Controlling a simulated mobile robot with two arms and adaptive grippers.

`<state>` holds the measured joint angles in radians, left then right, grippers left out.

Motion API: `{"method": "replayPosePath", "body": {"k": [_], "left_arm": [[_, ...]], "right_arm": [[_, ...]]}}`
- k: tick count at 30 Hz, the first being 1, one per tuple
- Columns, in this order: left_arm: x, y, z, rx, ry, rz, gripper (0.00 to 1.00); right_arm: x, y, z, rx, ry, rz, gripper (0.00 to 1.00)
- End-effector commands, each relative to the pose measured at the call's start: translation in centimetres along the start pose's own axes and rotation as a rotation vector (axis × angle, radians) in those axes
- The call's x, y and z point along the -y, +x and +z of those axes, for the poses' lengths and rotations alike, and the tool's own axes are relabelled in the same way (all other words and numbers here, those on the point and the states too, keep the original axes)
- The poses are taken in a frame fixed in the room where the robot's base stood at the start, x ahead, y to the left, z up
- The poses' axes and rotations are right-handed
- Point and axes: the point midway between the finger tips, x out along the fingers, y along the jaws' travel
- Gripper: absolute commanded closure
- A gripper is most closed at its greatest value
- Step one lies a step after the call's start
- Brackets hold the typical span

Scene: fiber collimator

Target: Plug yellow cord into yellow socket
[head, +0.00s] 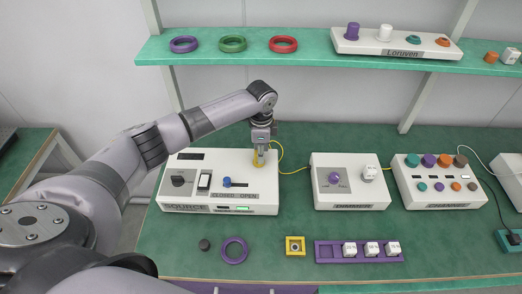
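A thin yellow cord (281,156) loops from behind my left gripper, down past the right side of the SOURCE box and on toward the DIMMER box. My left gripper (260,157) points down at the rear right edge of the SOURCE box. Yellow shows at and around its fingertips; I cannot tell whether they hold the cord's end. A yellow square piece (295,245) with a grey round centre lies on the front of the table; I cannot tell if it is the socket. My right gripper is not in view.
The SOURCE box (222,198), DIMMER box (348,202) and a box with coloured knobs (435,200) stand in a row on the green table. A purple ring (234,250) and a purple rack (328,251) with white blocks lie in front. A green shelf (320,56) spans behind.

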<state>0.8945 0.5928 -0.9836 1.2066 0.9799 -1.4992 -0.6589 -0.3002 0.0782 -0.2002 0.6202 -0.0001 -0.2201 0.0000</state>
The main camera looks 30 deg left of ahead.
Motion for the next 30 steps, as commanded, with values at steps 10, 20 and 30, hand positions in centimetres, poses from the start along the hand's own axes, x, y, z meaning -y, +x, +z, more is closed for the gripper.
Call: {"method": "replayPosePath", "body": {"k": [10, 20, 30], "left_arm": [[0.0, 0.0, 0.1, 0.001, 0.0, 0.001, 0.52], [0.1, -1.8, 0.0, -0.001, -0.001, -0.001, 0.52], [0.1, -8.9, 0.0, -0.001, 0.001, -0.001, 0.52]], "right_arm": [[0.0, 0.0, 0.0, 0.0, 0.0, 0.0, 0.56], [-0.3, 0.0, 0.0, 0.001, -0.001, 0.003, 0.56], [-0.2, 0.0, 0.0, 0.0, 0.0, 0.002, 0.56]]}}
